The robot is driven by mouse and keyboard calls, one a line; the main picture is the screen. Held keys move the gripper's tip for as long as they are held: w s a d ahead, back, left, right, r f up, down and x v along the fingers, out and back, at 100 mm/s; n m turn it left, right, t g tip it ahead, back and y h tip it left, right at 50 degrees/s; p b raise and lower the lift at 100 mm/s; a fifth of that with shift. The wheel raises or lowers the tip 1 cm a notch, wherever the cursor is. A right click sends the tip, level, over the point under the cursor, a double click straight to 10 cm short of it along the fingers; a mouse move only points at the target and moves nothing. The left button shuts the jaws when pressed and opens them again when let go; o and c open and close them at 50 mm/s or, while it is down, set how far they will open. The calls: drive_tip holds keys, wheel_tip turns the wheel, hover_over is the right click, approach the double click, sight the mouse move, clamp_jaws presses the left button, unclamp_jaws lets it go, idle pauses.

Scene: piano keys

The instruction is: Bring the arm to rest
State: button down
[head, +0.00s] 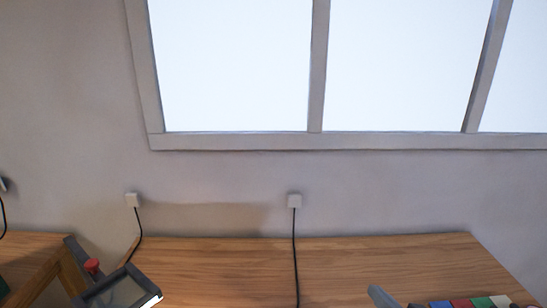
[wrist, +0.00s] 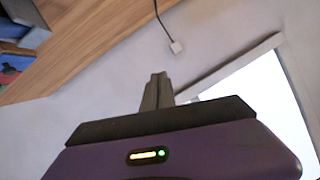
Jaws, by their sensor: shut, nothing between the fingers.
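My gripper (wrist: 157,92) shows in the wrist view, its two fingers together and nothing between them. It is in open air, with the wall and window behind it and the wooden table (wrist: 95,45) toward the upper left. In the head view I cannot make out the gripper for certain. The row of coloured piano keys (head: 470,302) shows at the bottom right of the head view, on the table (head: 370,262), cut off by the frame edge.
A dark-framed device (head: 115,292) with a red knob stands at the lower left. A grey piece (head: 383,297) sticks up left of the keys. White plugs (head: 294,201) with black cords hang on the wall below the window (head: 230,70).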

drive_tip(key=s+f+n+h, duration=0.1)
drive_tip(key=s+f, duration=0.1)
drive_tip(key=s, duration=1.6)
drive_tip(key=s+a+f+n+h+b, duration=0.1)
drive_tip(key=s+f, duration=0.2)
drive_tip(key=s, duration=1.6)
drive_tip(key=shift+s+a+f+t, duration=0.15)
drive_tip(key=shift+a+f+t, duration=0.1)
drive_tip(key=shift+t, duration=0.05)
